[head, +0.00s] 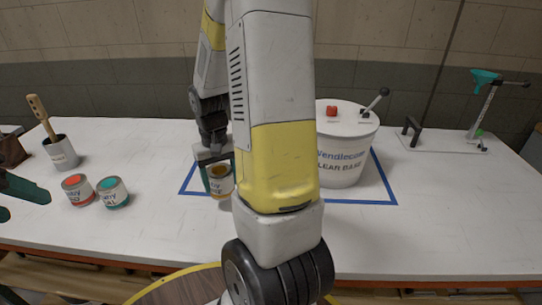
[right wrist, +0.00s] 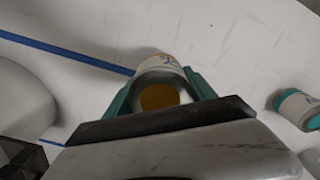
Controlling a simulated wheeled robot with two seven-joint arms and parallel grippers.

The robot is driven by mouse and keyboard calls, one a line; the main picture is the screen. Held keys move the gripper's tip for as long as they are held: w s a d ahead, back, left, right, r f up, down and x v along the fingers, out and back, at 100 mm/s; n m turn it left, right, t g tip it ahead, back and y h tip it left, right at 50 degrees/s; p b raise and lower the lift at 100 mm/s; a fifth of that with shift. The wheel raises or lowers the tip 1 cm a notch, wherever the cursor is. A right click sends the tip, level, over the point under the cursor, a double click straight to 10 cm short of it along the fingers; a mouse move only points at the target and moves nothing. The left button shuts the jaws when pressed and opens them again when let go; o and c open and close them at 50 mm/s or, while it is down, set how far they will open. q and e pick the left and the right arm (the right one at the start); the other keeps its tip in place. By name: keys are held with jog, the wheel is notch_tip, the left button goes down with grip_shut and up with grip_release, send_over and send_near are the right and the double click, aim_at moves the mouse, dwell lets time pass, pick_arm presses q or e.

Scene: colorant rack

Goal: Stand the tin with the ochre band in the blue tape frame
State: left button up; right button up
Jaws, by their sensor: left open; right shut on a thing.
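The tin with the ochre band (head: 220,184) is between the teal fingers of my right gripper (head: 219,172), which is shut on it. In the right wrist view the tin (right wrist: 160,68) shows its ochre top between the fingers. The blue tape frame (head: 378,176) lies on the table around a large white bucket; my right arm hides part of it. The tin overlaps the frame's front line near its left corner in the head view. I cannot tell whether the tin touches the table. My left gripper (head: 28,205) is open and empty at the left edge.
The white bucket (head: 342,165) with a lever lid stands at the frame. A red tin (head: 78,190) and a teal tin (head: 113,192) stand to the left, near a brush pot (head: 62,152). A stand (head: 484,118) with a green funnel is at right.

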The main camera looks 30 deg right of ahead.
jog(key=w+d, duration=0.2)
jog(key=w, duration=0.3)
jog(key=w+d+f, duration=0.1)
jog(key=w+d, duration=0.1)
jog(key=w, duration=0.2)
jog(key=w+d, duration=0.3)
jog(key=w, duration=0.2)
jog(key=shift+w+d+f, duration=0.1)
jog(key=shift+w+f, duration=0.1)
jog(key=shift+w, duration=0.15)
jog(key=shift+f, duration=1.75)
jog(key=shift+f, duration=0.15)
jog(key=o, duration=1.5)
